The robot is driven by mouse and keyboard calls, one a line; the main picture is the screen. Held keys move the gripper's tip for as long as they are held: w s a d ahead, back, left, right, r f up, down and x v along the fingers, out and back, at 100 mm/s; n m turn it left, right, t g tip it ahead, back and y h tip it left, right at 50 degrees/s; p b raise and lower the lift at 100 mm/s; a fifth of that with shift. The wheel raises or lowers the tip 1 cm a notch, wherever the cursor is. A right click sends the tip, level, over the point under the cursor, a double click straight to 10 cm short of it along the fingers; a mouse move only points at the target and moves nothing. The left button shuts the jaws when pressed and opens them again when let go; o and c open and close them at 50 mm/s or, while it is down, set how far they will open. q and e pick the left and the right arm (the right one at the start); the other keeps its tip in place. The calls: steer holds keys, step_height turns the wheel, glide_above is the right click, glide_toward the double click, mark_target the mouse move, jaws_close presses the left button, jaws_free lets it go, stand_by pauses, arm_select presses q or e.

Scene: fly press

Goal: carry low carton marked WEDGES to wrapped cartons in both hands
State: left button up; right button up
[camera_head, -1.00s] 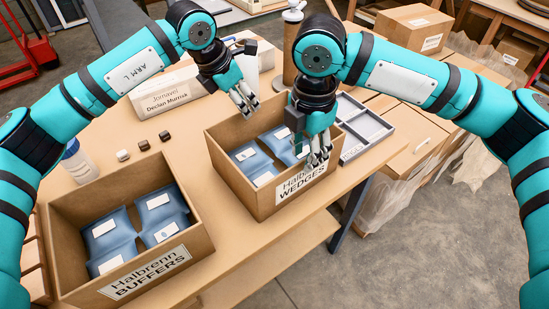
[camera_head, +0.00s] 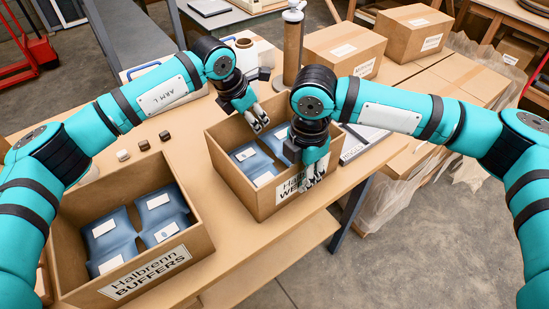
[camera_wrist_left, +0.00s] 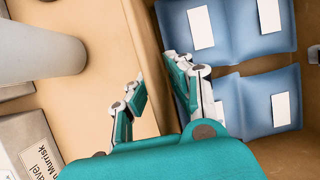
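The low carton marked WEDGES (camera_head: 232,175) is open-topped on the bench and holds blue packs (camera_head: 250,160). Its front label is partly hidden by my right gripper. My left gripper (camera_head: 258,122) is at the carton's far wall. In the left wrist view its fingers (camera_wrist_left: 160,92) are apart, one on each side of the wall, with blue packs (camera_wrist_left: 225,30) to the right. My right gripper (camera_head: 313,180) points down at the front right wall, over the label; its finger gap is unclear. Wrapped cartons (camera_head: 343,50) stand at the back right, with plastic film (camera_head: 400,195) below.
A carton marked BUFFERS (camera_head: 135,270) with blue packs stands at front left on the bench (camera_head: 255,245). A tall brown cylinder (camera_head: 292,45) stands behind. Small blocks (camera_head: 144,145) lie at left.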

arm_select(q)
jaws_close()
arm_select(e)
jaws_close()
arm_select(q)
steer(key=shift+w+r, duration=0.1)
steer(key=shift+r, duration=0.1)
arm_select(e)
steer(key=shift+w+r, duration=0.1)
steer(key=shift+r, duration=0.1)
